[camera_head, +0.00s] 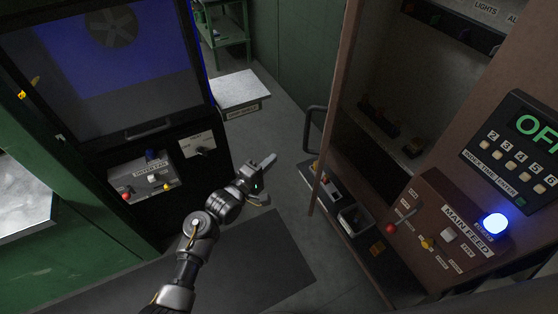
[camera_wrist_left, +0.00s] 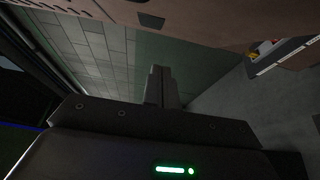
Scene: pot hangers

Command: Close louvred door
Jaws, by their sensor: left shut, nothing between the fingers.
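The brown door (camera_head: 338,95) stands open at the right cabinet and shows nearly edge-on. Its louvres cannot be made out from here. A dark bar handle (camera_head: 310,128) sticks out from its left side. My left gripper (camera_head: 270,160) is in front of the door's left side, a little left of and below the handle, apart from it in the picture. In the left wrist view its fingers (camera_wrist_left: 161,75) are together and empty, with a brown surface (camera_wrist_left: 225,20) across the top. My right gripper is not in view.
The open cabinet has shelves and a control panel, MAIN FEED (camera_head: 462,232), with a lit blue lamp (camera_head: 495,223). A black-framed machine (camera_head: 130,70) stands at left. A low white-topped table (camera_head: 240,90) is behind. Grey floor between them (camera_head: 285,115) is clear.

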